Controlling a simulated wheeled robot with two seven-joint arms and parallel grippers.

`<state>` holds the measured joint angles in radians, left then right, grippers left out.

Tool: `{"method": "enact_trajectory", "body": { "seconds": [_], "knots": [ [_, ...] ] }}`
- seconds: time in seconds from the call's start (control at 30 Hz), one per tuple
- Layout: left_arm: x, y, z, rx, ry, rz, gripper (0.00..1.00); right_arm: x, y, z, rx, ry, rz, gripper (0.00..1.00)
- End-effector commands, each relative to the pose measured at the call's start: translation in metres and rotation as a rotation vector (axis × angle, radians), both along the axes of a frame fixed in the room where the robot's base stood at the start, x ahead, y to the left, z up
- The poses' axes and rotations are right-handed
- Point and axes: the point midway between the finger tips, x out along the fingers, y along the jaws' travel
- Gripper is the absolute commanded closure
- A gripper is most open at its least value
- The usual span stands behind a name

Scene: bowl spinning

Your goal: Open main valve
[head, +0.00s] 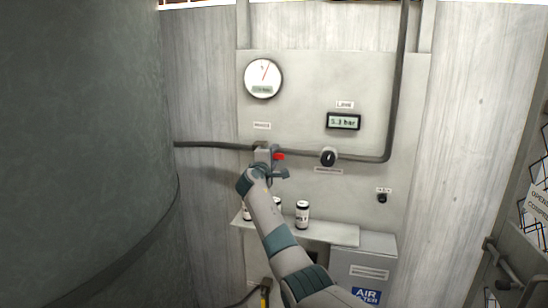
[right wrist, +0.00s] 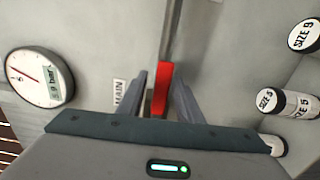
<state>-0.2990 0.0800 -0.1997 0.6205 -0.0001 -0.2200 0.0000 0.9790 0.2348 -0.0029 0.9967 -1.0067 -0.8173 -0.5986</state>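The main valve's red handle (head: 279,156) sits on the dark horizontal pipe, on the pale wall panel. In the right wrist view the red handle (right wrist: 161,88) stands between the two fingers of my right gripper (right wrist: 162,85), which are spread to either side of it with a slight gap. In the head view my right gripper (head: 271,171) is at the valve, just below and left of the red handle, and hides part of the valve body. A label reading MAIN (right wrist: 127,97) is beside the left finger. My left gripper is not in view.
A round gauge (head: 263,78) is above the valve. Right of it are a 5.3 bar display (head: 343,121) and a black knob (head: 328,157) on the pipe. A large dark cylinder (head: 80,140) fills the left.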

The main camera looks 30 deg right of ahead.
Motion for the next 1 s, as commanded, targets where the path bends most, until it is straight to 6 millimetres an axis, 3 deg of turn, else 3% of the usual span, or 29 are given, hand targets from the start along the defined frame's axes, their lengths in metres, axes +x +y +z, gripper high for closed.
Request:
{"method": "enact_trajectory", "body": {
  "seconds": [0.57, 1.0],
  "knots": [
    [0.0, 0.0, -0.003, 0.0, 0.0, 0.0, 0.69, -0.005, 0.007, -0.003, 0.004, -0.002, 0.001, 0.64],
    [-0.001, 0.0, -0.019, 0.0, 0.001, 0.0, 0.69, -0.038, 0.045, -0.004, 0.005, -0.004, 0.002, 0.64]
  ]
}}
